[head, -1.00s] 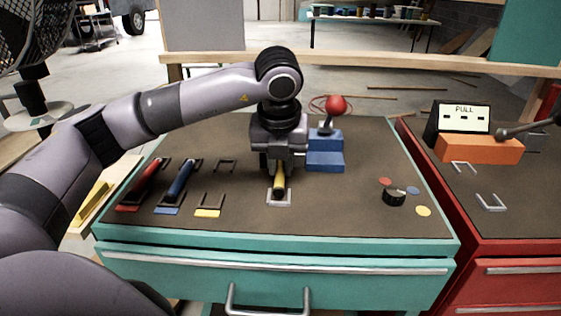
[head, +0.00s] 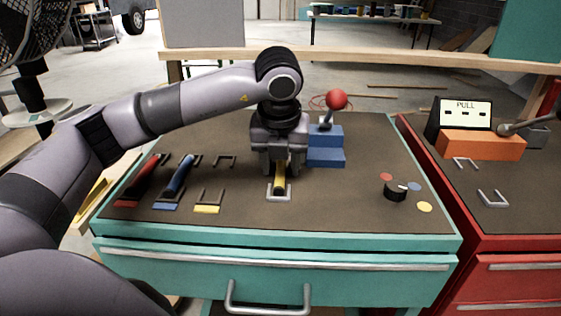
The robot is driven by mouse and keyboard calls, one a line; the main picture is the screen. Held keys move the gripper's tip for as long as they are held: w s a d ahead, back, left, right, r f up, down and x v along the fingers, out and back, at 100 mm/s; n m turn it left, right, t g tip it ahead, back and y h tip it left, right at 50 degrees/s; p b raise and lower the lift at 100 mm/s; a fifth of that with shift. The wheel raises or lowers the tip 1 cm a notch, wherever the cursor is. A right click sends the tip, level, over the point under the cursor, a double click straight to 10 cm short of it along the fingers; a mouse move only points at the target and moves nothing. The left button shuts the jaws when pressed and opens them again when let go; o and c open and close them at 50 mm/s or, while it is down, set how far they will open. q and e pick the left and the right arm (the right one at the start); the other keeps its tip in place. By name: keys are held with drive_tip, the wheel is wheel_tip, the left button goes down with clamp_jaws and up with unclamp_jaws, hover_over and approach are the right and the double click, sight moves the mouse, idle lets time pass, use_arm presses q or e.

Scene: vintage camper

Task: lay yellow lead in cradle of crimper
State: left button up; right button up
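The yellow lead (head: 279,179) lies on the teal bench, its near end inside a pale grey U-shaped bracket (head: 279,197). Its far end is hidden by my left gripper (head: 282,170), which is low over it, fingers spread on either side of the lead with gaps showing. The crimper (head: 326,157), a blue stepped block with a red-knobbed lever (head: 337,100), stands just right of the gripper. I cannot tell whether the bracket belongs to the crimper. My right gripper is not in view.
Red (head: 142,181) and blue (head: 178,178) leads rest in brackets at the left. The yellow-marked bracket (head: 208,208) is empty. A black knob (head: 395,191) with coloured discs is at the right. A red cabinet (head: 520,243) carries an orange block (head: 481,145) with a lever.

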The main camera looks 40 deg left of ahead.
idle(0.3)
use_arm(q)
drive_tip(key=v, duration=0.7)
